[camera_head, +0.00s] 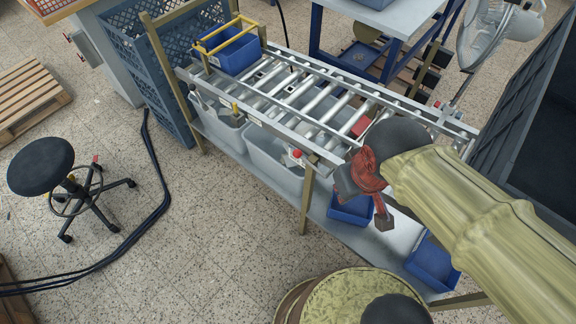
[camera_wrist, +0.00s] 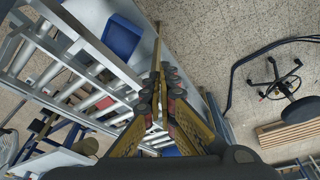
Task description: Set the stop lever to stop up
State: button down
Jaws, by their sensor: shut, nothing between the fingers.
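I cannot tell which part, if any, is the stop lever. My gripper (camera_head: 365,200) is over the conveyor's near right end, partly hidden by my wrist. In the wrist view my gripper (camera_wrist: 158,90) is shut and empty, its fingers together beside the conveyor frame (camera_wrist: 85,40). Whether it touches anything is unclear.
A blue crate (camera_head: 235,50) sits at the conveyor's far left end. Grey bins (camera_head: 272,160) and blue bins (camera_head: 432,262) are on the shelf below. A stool (camera_head: 40,165) and cables (camera_head: 155,165) are on the left floor. A fan (camera_head: 490,35) stands at the back right.

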jog(key=w+a+f+n+t+h+b, duration=0.1)
jog(key=w+a+f+n+h+b, duration=0.25)
jog(key=f, duration=0.55)
jog(key=w+a+f+n+t+h+b, duration=0.15)
jog(key=a+f+n, duration=0.25)
jog(key=f+n, duration=0.4)
jog(key=w+a+f+n+h+b, duration=0.2)
jog(key=a+f+n+b, duration=0.15)
jog(key=f, duration=0.75)
jog(key=w+a+r+n+t+y, duration=0.1)
jog(key=w+a+n+t, duration=0.4)
jog(key=w+a, duration=0.3)
jog(key=shift+w+r+n+t, duration=0.15)
jog(key=shift+w+n+t, duration=0.2)
jog(key=shift+w+n, duration=0.5)
jog(key=shift+d, duration=0.1)
jog(key=b+x, duration=0.5)
jog(key=x, duration=0.5)
jog(key=shift+s+d+r, duration=0.1)
jog(key=shift+d+r, duration=0.15)
jog(key=shift+r, duration=0.35)
jog(key=shift+d+r, duration=0.25)
jog(key=shift+r, duration=0.35)
jog(key=shift+s+d+r, duration=0.1)
jog(key=shift+d+r, duration=0.2)
jog(key=shift+r, duration=0.3)
